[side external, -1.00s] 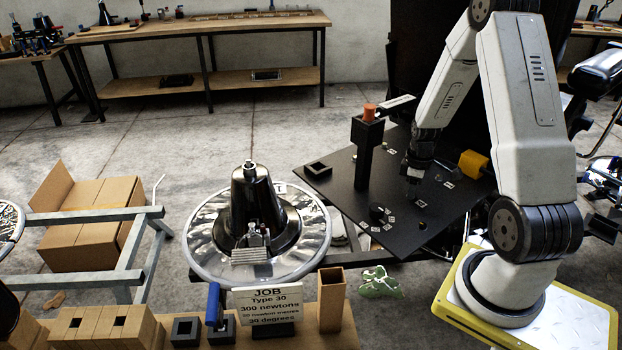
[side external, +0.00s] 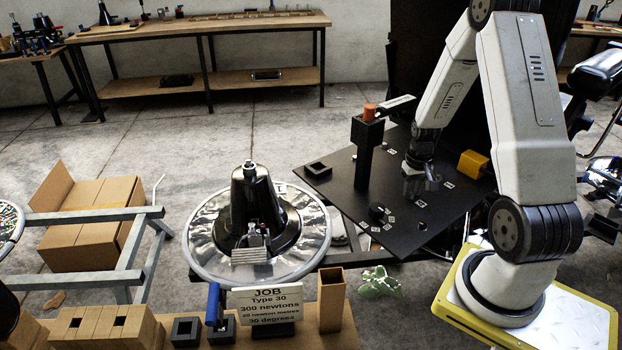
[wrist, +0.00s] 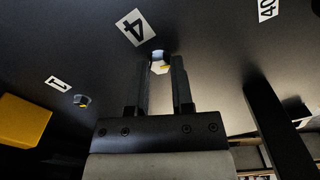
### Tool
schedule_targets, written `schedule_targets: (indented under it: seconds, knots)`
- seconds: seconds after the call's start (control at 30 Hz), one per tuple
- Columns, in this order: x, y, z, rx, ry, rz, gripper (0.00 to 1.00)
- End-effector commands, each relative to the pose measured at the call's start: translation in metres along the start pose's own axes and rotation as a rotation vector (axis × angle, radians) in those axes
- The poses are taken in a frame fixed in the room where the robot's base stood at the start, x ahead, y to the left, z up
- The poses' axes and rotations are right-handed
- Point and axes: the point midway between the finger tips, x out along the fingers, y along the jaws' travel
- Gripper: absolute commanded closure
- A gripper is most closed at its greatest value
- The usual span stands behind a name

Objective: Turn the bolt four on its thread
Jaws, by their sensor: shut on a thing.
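My gripper (wrist: 162,78) has its two fingers shut on bolt four (wrist: 160,60), a small pale metal head with a yellowish patch between the fingertips in the wrist view. The white label reading 4 (wrist: 131,28) lies beside it on the black board (side external: 335,182). In the side view my gripper (side external: 417,190) is down at the board's right half. Bolt four is too small and covered to make out there, and its thread is hidden.
Another bolt (wrist: 82,101) sits by label 1 (wrist: 58,83). A yellow block (side external: 474,163) stands right of my gripper. A black post (side external: 364,155) with an orange top (side external: 369,111) rises to the left.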

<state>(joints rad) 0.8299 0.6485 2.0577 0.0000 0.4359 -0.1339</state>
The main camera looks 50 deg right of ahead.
Motion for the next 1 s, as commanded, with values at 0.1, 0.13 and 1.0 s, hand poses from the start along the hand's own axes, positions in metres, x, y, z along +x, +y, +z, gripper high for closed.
schedule_targets:
  seconds: [0.1,0.13,1.0]
  knots:
    - [-0.0007,0.0,-0.001,0.091,0.003,0.0,1.0]
    - [-0.0007,0.0,-0.001,0.111,0.003,0.0,1.0]
    - [-0.0008,0.0001,-0.0014,0.273,0.004,0.0,0.53]
